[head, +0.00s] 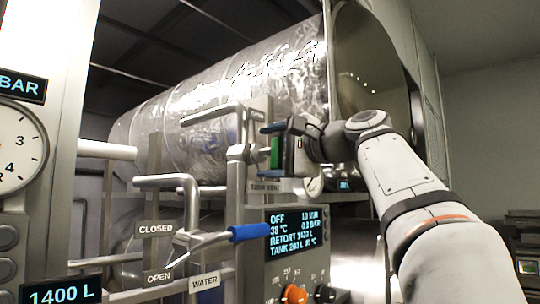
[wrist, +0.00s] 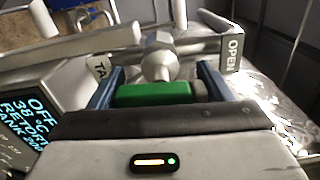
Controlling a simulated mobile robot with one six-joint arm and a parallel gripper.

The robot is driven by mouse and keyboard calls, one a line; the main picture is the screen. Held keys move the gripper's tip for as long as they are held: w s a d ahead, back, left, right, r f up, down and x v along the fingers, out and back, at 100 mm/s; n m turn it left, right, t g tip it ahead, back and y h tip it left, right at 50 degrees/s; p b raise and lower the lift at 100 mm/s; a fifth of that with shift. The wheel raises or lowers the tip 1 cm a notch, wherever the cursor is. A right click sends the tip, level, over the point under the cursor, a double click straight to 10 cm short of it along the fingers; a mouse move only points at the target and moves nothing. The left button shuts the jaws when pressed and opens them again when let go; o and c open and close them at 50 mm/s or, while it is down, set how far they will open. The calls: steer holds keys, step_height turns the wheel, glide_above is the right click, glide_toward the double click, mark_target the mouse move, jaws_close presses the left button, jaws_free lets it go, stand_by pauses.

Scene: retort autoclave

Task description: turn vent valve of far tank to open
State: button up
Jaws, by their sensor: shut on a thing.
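The tank vent valve has a green handle (head: 275,152) in front of the large foil-wrapped tank (head: 245,85). A partly covered label plate (head: 265,187) below it appears to read TANK VENT. My gripper (head: 270,150) is shut on the green handle, one finger above and one below it in the head view. In the wrist view the green handle (wrist: 155,94) lies between my two blue-grey fingers. A metal valve stem (wrist: 158,60) stands just beyond it. An OPEN plate (wrist: 234,48) is to the right of the stem.
A blue-handled lever (head: 250,232) sits below, near the CLOSED (head: 156,229), OPEN (head: 158,277) and WATER (head: 204,282) plates. Metal pipes (head: 165,182) run left of my gripper. A control panel (head: 297,240) with a lit display and knobs stands below.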

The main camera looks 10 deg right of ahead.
mark_target(281, 151)
steer(key=shift+f+n, duration=0.1)
steer(key=shift+n, duration=0.5)
steer(key=o, duration=1)
steer(key=shift+b+v, duration=1)
steer(key=shift+v, duration=3)
steer(key=shift+a, duration=0.1)
